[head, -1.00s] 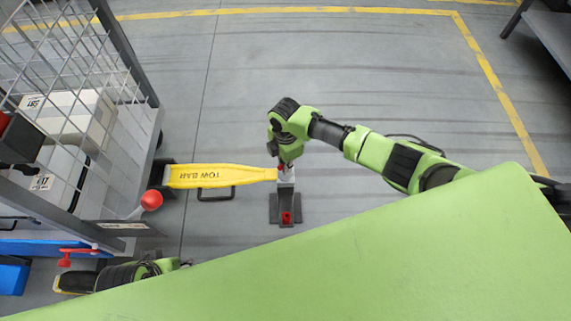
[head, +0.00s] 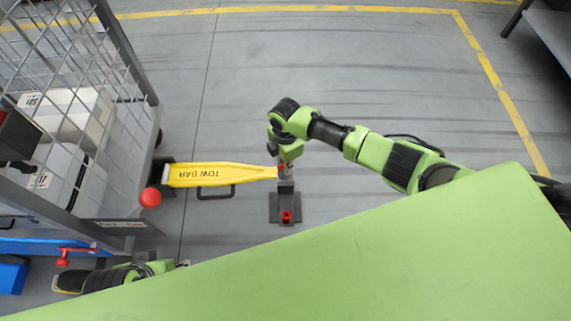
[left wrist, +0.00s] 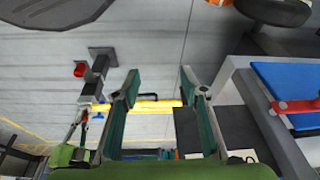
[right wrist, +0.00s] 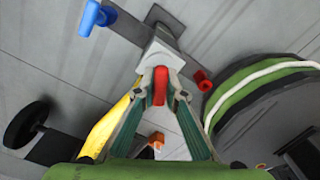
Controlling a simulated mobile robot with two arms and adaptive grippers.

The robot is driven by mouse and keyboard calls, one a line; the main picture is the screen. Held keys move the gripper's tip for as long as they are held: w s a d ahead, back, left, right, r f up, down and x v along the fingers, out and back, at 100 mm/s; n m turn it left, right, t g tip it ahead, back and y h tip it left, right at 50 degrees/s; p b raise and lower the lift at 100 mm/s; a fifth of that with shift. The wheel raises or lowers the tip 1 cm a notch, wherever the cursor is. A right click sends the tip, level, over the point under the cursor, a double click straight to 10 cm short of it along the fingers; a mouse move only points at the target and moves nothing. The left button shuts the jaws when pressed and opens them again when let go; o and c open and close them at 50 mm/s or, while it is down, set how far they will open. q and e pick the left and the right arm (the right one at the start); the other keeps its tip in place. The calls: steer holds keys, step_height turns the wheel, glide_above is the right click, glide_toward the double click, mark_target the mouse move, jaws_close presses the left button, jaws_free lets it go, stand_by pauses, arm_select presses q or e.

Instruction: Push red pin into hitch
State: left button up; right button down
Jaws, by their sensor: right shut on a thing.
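The red pin (right wrist: 160,84) is between the fingertips of my right gripper (right wrist: 160,92), which is shut on it. The pin stands at the grey hitch block (right wrist: 160,55); how deep it sits cannot be told. In the head view my right gripper (head: 285,167) is over the hitch post (head: 286,188), at the tip of the yellow tow bar (head: 225,175), and mostly hides the pin. My left gripper (left wrist: 160,90) is open and empty, away from the hitch.
A mesh cage cart (head: 128,205) with boxes stands at the left, with a red ball knob (head: 150,197). A blue part (right wrist: 90,18) shows near the hitch. The floor beyond is clear.

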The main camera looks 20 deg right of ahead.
steer(key=shift+f, duration=0.25)
steer(key=c, duration=2)
jaws_free()
step_height(320, 180, up, 12)
steer(key=shift+r, duration=0.1)
